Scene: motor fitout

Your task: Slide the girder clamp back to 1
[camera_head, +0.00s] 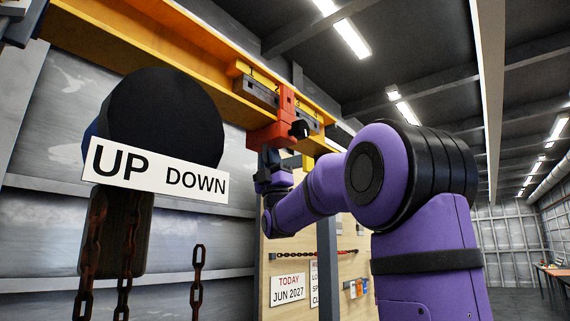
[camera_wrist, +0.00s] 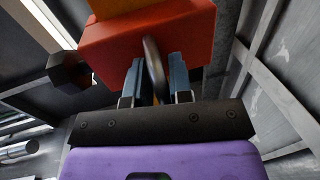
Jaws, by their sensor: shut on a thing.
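The red girder clamp (camera_head: 283,124) hangs on the yellow girder (camera_head: 170,68) in the head view, with a dark knob at its right side. It also shows large at the top of the wrist view (camera_wrist: 180,38), with the dark knob at its left. My gripper (camera_wrist: 154,72) is below the clamp, its two blue-grey fingers shut on the metal ring (camera_wrist: 153,66) under the clamp's body. In the head view my gripper (camera_head: 272,158) is small and partly hidden by my own arm.
A sign reading UP DOWN (camera_head: 155,172) hangs before a dark round hoist body (camera_head: 165,115) at the left. Rusty chains (camera_head: 197,280) hang below. A wooden board (camera_head: 345,262) with notices and a horizontal chain stands behind. Open floor lies at the far right.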

